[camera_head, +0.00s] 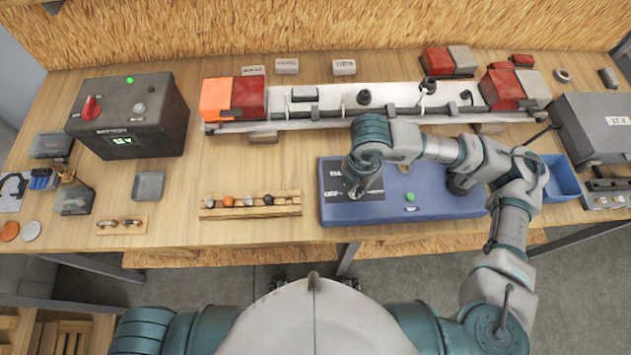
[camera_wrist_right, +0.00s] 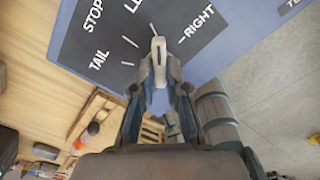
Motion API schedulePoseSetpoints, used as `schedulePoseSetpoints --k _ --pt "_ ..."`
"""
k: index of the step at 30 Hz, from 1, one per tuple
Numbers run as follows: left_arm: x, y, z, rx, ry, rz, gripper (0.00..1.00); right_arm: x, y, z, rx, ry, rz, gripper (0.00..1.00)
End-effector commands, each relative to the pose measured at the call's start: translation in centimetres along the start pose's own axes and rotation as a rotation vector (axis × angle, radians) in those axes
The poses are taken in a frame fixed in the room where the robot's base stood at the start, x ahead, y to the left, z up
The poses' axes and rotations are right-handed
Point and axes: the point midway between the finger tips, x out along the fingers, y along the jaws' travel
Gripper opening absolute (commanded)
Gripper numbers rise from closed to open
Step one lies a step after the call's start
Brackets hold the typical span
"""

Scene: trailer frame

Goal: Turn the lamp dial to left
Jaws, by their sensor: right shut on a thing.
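The lamp dial is a small grey lever knob (camera_wrist_right: 158,62) on the dark label plate of a blue control box (camera_head: 440,190). In the wrist view the labels STOP, TAIL, RIGHT and a cut-off "LE" fan around it. The knob's far end points close to the white tick below "LE"; its exact setting is hard to tell. My right gripper (camera_wrist_right: 158,88) is shut on the knob, one finger on each side. In the head view my right gripper (camera_head: 352,187) reaches down over the label plate and hides the dial. My left gripper is out of view.
A green button (camera_head: 410,197) sits on the blue box, right of the label plate. A wooden rack with small knobs (camera_head: 250,204) lies to the left. A dark power box (camera_head: 130,115) stands farther left, and a white light bar (camera_head: 330,118) lies behind.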

Motion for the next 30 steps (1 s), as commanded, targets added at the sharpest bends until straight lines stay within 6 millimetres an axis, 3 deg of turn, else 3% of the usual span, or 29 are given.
schedulePoseSetpoints --k 1,2,5,17,30 --pt "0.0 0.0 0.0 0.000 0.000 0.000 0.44 -0.1 0.1 0.1 0.003 -0.002 0.004 0.00" --pt "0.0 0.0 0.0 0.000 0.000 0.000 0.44 -0.1 0.1 0.1 0.002 -0.002 0.004 0.21" --pt "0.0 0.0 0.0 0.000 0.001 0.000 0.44 -0.1 0.1 0.1 0.002 -0.002 0.004 0.43" --pt "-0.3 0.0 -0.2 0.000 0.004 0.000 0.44 -0.5 0.0 0.0 0.000 -0.001 0.003 0.43" --pt "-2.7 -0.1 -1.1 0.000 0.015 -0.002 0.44 -4.4 0.0 -0.1 -0.001 -0.002 0.003 0.43"
